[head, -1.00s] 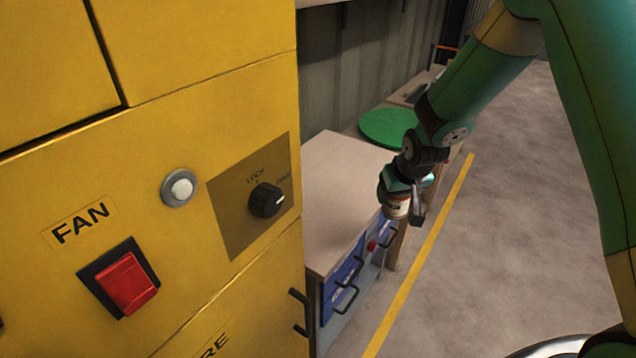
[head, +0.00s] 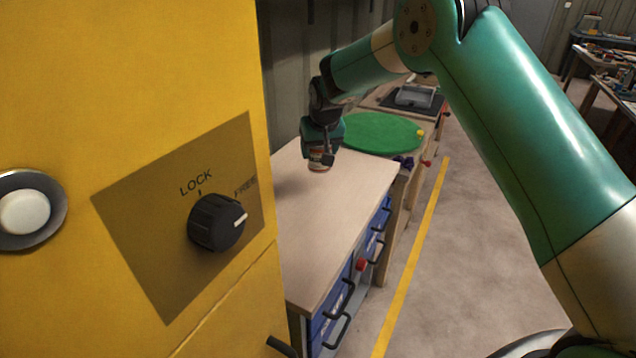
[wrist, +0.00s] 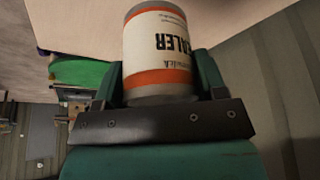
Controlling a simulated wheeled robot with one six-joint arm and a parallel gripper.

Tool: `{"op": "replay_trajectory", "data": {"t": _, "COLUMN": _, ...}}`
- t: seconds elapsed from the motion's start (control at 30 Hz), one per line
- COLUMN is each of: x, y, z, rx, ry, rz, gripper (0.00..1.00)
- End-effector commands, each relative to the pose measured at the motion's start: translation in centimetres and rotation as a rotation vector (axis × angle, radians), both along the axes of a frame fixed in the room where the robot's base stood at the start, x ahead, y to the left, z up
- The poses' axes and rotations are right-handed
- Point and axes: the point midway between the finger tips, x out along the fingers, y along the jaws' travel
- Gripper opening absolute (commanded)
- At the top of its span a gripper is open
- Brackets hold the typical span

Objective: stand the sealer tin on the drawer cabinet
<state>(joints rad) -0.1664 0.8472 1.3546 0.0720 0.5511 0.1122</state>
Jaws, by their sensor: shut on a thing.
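The sealer tin (head: 319,161) is a small tin with a white and orange label. In the wrist view the tin (wrist: 158,48) shows large, with its lettering upside down in the picture. My gripper (head: 321,148) is shut on it, with one finger on each side in the wrist view (wrist: 160,82). The drawer cabinet (head: 335,220) has a pale wooden top and blue drawers with dark handles. The tin is over the far part of that top and looks close to it. I cannot tell whether it touches.
A yellow cabinet (head: 130,90) with a LOCK/FREE knob (head: 216,222) fills the near left. A green round disc (head: 380,132) lies beyond the drawer cabinet, with a grey tray (head: 415,96) farther back. The wooden top looks clear. A yellow floor line (head: 415,255) runs along the right.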

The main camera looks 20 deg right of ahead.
Motion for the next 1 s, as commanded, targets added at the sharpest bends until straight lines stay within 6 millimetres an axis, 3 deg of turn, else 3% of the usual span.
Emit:
{"op": "replay_trajectory", "data": {"t": 0.1, "x": 0.0, "y": -0.1, "z": -3.1, "rx": -0.001, "ry": 0.002, "rz": -0.001, "gripper": 0.32}}
{"op": "replay_trajectory", "data": {"t": 0.2, "x": 0.0, "y": -0.2, "z": -4.9, "rx": 0.000, "ry": 0.001, "rz": -0.002, "gripper": 0.32}}
{"op": "replay_trajectory", "data": {"t": 0.47, "x": 0.0, "y": -0.4, "z": -7.1, "rx": 0.001, "ry": 0.000, "rz": -0.004, "gripper": 0.32}}
{"op": "replay_trajectory", "data": {"t": 0.67, "x": 0.0, "y": -0.4, "z": -10.0, "rx": 0.001, "ry": 0.000, "rz": -0.004, "gripper": 0.32}}
{"op": "replay_trajectory", "data": {"t": 1.0, "x": 0.1, "y": -0.3, "z": -10.7, "rx": 0.001, "ry": -0.003, "rz": -0.004, "gripper": 0.32}}
